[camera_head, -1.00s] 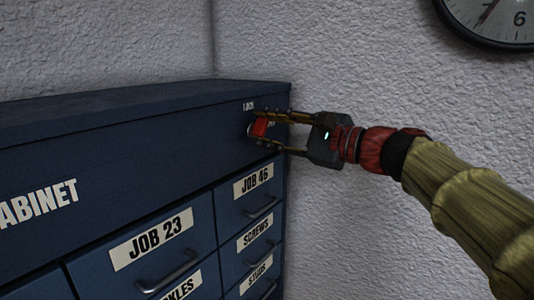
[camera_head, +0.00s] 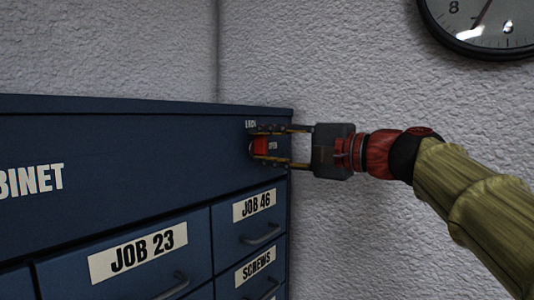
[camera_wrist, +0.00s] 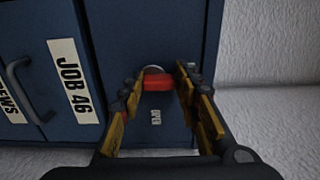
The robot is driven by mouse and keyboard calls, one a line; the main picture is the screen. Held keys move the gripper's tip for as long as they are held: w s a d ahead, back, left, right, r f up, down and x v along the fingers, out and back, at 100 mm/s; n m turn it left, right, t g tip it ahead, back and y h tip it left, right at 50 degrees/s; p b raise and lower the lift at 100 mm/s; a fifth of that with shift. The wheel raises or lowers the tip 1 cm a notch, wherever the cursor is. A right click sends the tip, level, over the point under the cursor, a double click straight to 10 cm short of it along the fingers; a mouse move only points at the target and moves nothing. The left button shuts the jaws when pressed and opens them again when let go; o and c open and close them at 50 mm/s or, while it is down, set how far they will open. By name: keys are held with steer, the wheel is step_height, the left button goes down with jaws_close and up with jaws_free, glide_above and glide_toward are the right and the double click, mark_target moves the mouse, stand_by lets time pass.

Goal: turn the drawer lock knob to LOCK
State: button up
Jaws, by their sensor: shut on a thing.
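The red drawer lock knob (camera_head: 260,146) is on the blue cabinet's front, near its top right corner. A white LOCK label (camera_head: 250,125) is above it and an OPEN label (camera_head: 272,146) is to its right. My gripper (camera_head: 257,145) reaches in from the right, with one finger above the knob and one below, shut on it. In the wrist view the red knob (camera_wrist: 159,83) sits between the two yellow fingers, and the OPEN label (camera_wrist: 156,117) shows between them. The LOCK label is not visible there. I cannot tell exactly where the knob points.
The blue cabinet (camera_head: 130,135) has labelled drawers with handles below the knob, including JOB 46 (camera_head: 255,204) and JOB 23 (camera_head: 138,251). A rough white wall (camera_head: 350,235) stands behind and to the right. A clock (camera_head: 485,22) hangs at upper right.

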steer(key=shift+f, duration=0.1)
stand_by(0.3)
steer(key=o, duration=1.2)
steer(key=shift+c, duration=0.2)
steer(key=v, duration=1.2)
